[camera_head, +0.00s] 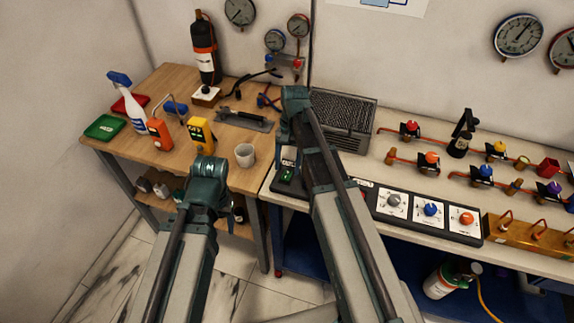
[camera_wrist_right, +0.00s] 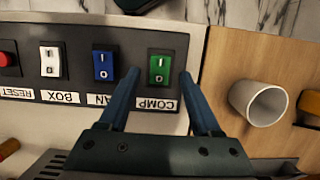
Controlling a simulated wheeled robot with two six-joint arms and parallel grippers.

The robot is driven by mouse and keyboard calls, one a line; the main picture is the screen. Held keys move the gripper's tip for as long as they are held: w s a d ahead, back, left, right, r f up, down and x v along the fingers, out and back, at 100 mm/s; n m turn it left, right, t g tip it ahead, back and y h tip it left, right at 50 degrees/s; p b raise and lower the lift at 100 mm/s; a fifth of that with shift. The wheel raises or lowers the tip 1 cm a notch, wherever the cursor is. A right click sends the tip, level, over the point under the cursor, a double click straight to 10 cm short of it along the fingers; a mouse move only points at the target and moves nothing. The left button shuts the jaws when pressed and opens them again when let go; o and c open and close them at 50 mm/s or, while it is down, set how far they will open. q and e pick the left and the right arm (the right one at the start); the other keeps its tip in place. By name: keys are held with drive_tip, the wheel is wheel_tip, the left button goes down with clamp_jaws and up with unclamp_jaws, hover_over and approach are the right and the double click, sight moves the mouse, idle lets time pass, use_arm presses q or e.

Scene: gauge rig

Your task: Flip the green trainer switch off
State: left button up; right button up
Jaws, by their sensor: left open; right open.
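The green trainer switch (camera_wrist_right: 159,69) is a rocker on a black panel (camera_wrist_right: 124,95), above an upside-down COMP label in the right wrist view. It also shows in the head view (camera_head: 287,175) beside my right arm. I cannot tell which side of the rocker is pressed. My right gripper (camera_wrist_right: 159,73) is open and empty, with its fingertips on either side of the green switch in the picture. I cannot tell whether they touch the panel.
A blue switch (camera_wrist_right: 103,64), a white switch (camera_wrist_right: 53,60) and a red button (camera_wrist_right: 8,60) share the panel. A white cup (camera_head: 245,155) stands on the wooden table (camera_head: 178,160) left of the panel. A knob box (camera_head: 412,215) lies to the right.

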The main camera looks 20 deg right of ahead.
drive_tip(key=p+v, duration=1)
drive_tip(key=v, duration=0.2)
drive_tip(key=shift+p, duration=0.35)
drive_tip(key=s+a+f+n+t+h+b, duration=0.1)
drive_tip(key=s+a+n, duration=0.4)
drive_tip(key=s, duration=0.4)
drive_tip(key=s+a+f+n+t+h+b, duration=0.1)
drive_tip(key=s+a+f+n, duration=0.1)
drive_tip(key=s+a+n, duration=0.3)
drive_tip(key=s+a, duration=0.2)
drive_tip(key=s, duration=0.2)
drive_tip(key=shift+a+f+n+h+b, duration=0.2)
drive_tip(key=shift+a+n+h+b, duration=0.1)
drive_tip(key=shift+a+h+b, duration=0.1)
